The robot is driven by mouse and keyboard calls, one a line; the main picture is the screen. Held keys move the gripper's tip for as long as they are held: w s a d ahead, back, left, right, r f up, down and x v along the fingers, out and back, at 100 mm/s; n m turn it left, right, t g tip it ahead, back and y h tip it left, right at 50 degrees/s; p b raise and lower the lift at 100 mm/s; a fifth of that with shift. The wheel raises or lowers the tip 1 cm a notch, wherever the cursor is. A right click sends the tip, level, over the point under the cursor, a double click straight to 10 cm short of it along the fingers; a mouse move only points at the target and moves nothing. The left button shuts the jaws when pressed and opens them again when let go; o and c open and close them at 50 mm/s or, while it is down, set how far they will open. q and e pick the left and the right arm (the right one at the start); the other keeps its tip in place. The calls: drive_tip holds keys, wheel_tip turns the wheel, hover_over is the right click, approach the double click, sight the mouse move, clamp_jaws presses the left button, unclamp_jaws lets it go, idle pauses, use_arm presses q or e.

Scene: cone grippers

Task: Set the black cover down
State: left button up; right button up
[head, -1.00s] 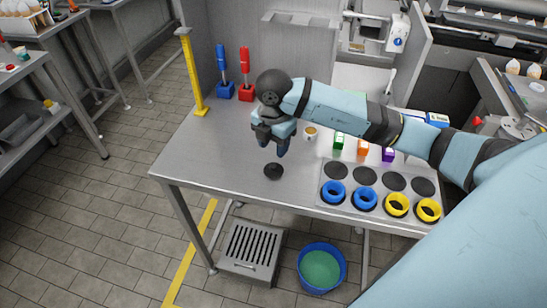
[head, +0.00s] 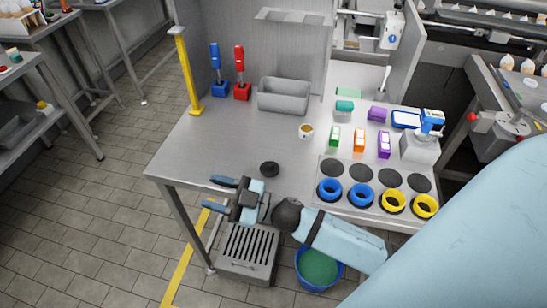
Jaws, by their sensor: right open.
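The black cover (head: 269,168) is a small round dark piece with a knob-like top. It rests on the steel table (head: 215,145) near the front edge, with nothing holding it. My right gripper (head: 216,194) is open and empty, its two blue-tipped fingers pointing left. It is at the table's front edge, to the left of and nearer than the cover, apart from it. My left gripper is out of view.
A plate with blue rings (head: 329,190), yellow rings (head: 393,200) and dark round spots is on the right. Behind stand a small cup (head: 306,131), a grey bin (head: 284,96) and colored boxes (head: 359,141). The table's left part is clear.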

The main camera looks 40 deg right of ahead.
drive_tip(key=s+d+f+m+g+h, duration=0.2)
drive_tip(key=s+f+m+h, duration=0.3)
drive_tip(key=f, duration=0.6)
drive_tip(key=s+d+f+m+g+h, duration=0.2)
drive_tip(key=s+f+h, duration=0.5)
drive_tip(key=f, duration=0.4)
drive_tip(key=d+m, duration=0.1)
drive_tip(key=m, duration=0.1)
drive_tip(key=shift+s+d+m, duration=0.25)
drive_tip(key=shift+d+m, duration=0.05)
drive_tip(key=shift+m, duration=0.1)
drive_tip(key=shift+r, duration=0.1)
